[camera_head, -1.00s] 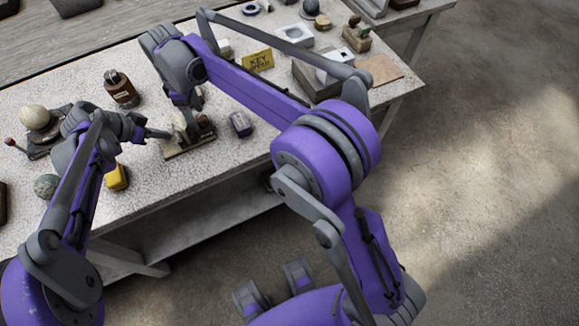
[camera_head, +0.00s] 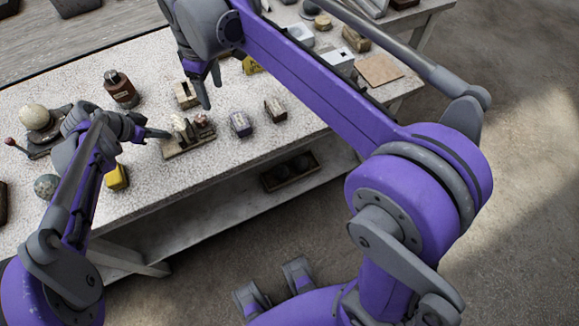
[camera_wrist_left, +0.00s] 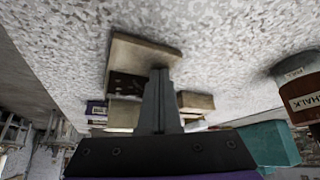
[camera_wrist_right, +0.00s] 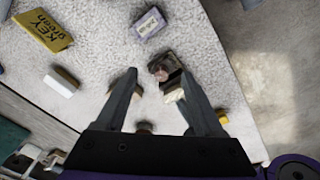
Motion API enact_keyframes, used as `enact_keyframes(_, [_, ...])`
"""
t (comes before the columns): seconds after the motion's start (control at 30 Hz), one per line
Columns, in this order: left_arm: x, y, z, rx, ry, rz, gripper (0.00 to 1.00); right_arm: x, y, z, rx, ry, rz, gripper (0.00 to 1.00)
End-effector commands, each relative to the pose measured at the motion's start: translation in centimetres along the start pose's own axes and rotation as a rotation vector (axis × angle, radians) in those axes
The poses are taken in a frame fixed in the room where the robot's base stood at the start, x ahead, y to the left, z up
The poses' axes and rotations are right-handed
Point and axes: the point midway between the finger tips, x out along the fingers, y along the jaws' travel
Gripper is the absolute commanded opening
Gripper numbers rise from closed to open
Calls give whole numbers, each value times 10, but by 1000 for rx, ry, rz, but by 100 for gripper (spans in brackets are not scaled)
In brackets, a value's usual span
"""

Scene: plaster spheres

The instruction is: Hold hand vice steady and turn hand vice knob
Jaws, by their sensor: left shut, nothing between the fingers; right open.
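My right gripper (camera_head: 209,92) is open and empty, above and behind the vice. In the right wrist view a reddish-brown part of the vice (camera_wrist_right: 164,68) appears between its fingertips.
A purple-labelled box (camera_head: 241,124) and a small dark block (camera_head: 275,109) stand right of the vice. A cream block (camera_head: 186,95) and a brown bottle (camera_head: 121,90) stand behind. A yellow item (camera_head: 117,177) lies at the front. Bare table lies right of the small blocks.

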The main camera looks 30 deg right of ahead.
Motion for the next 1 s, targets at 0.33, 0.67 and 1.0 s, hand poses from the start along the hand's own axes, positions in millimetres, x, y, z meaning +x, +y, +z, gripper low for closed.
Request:
enact_keyframes(0.33, [1, 0, 0, 2, 0, 0, 0, 10, -14, 66, 209, 69, 50, 70])
enact_keyframes(0.67, [1, 0, 0, 2, 0, 1, 0, 30, -36, 125, 395, 136, 90, 70])
enact_keyframes(1.0, [1, 1, 0, 2, 0, 1, 0, 59, -63, 180, 569, 204, 124, 70])
